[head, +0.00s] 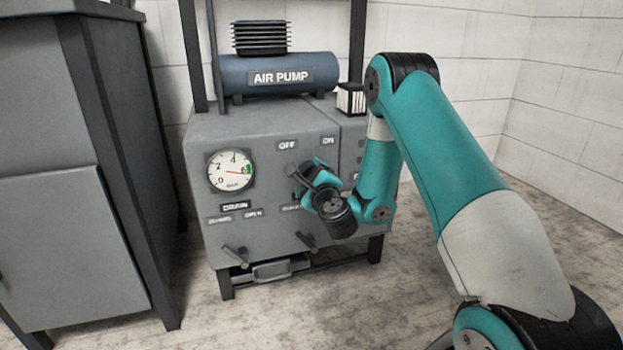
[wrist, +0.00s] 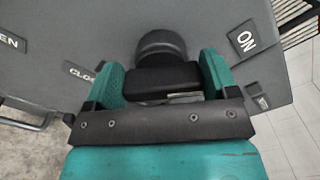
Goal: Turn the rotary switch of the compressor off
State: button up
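The compressor (head: 215,150) is a grey cabinet with a blue air pump tank (head: 240,80) on top. On its front are an OFF label (head: 287,145) and an ON label (head: 328,140). My gripper (head: 308,178) is at the panel below these labels and hides most of the rotary switch there. In the wrist view a round dark knob (wrist: 162,48) shows just ahead of my gripper (wrist: 163,62), between its teal fingers.
A round gauge (head: 231,171) sits left on the panel. Two drain levers (head: 235,256) (head: 307,240) stick out low on the front. A grey cabinet (head: 70,240) stands at the left. A white block wall (head: 450,40) is behind; floor is clear at right.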

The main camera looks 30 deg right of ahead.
jog(key=shift+n, duration=0.4)
jog(key=n+p, duration=0.1)
jog(key=n, duration=0.1)
jog(key=shift+a+f+n, duration=0.1)
jog(key=shift+f+n, duration=0.05)
jog(key=shift+n, duration=0.15)
jog(key=n+p, duration=0.1)
jog(key=n, duration=0.2)
jog(key=shift+f+n, duration=0.15)
jog(key=shift+n, duration=0.25)
jog(key=n+p, duration=0.2)
jog(key=n, duration=0.1)
jog(key=shift+f, duration=0.1)
jog(key=shift+s+f+n+p, duration=0.15)
jog(key=shift+n+p, duration=0.4)
jog(key=shift+n, duration=0.4)
jog(key=shift+w+f+n+p, duration=0.1)
jog(key=shift+n+p, duration=0.4)
jog(key=shift+n, duration=0.45)
jog(key=o, duration=0.8)
jog(key=shift+s, duration=0.1)
